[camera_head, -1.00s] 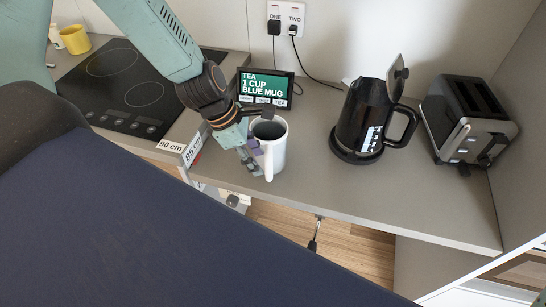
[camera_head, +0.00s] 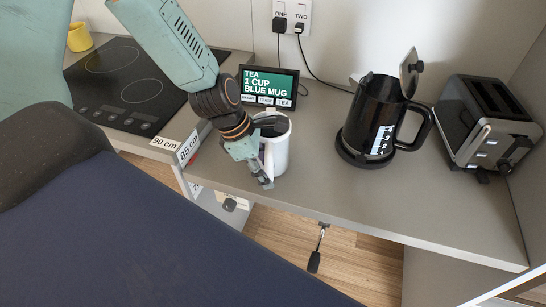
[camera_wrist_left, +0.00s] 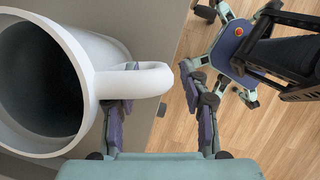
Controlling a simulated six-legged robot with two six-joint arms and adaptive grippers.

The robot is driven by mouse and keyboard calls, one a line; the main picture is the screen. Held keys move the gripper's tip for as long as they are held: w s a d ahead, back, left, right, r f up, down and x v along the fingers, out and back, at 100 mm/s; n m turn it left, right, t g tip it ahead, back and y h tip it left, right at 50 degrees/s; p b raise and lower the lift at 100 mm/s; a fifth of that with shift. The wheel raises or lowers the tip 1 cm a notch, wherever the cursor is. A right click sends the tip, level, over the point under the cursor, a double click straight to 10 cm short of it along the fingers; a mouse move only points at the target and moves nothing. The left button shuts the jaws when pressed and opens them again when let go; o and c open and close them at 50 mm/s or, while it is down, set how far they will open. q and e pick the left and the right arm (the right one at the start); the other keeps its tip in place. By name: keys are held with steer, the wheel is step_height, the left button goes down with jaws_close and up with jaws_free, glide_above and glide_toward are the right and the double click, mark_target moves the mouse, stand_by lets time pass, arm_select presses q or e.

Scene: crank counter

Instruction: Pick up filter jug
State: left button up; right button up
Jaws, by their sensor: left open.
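The filter jug is a white, open-topped vessel with a side handle (camera_head: 279,150). It stands upright on the counter, near its front edge. In the left wrist view the jug (camera_wrist_left: 95,60) fills the left side, dark inside, with its handle pointing right. My left gripper (camera_head: 262,172) is open at the handle side of the jug. In the left wrist view its fingers (camera_wrist_left: 160,75) stand apart, with the handle's outer part between them and the left finger partly behind the handle. Whether they touch it I cannot tell. My right gripper is not in view.
A black kettle (camera_head: 372,115) with raised lid and a toaster (camera_head: 485,125) stand to the right. A small display (camera_head: 268,80) is behind the jug. A cooktop (camera_head: 125,85) and a yellow mug (camera_head: 80,37) are left. A crank (camera_head: 316,258) hangs below the counter (camera_head: 400,215).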

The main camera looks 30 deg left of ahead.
arm_select(q)
steer(key=shift+d+f, duration=0.15)
steer(key=shift+f, duration=0.1)
steer(key=shift+d, duration=0.1)
steer(key=shift+r, duration=0.1)
steer(key=shift+c, duration=0.2)
steer(key=c, duration=0.9)
jaws_close()
steer(key=shift+w, duration=0.1)
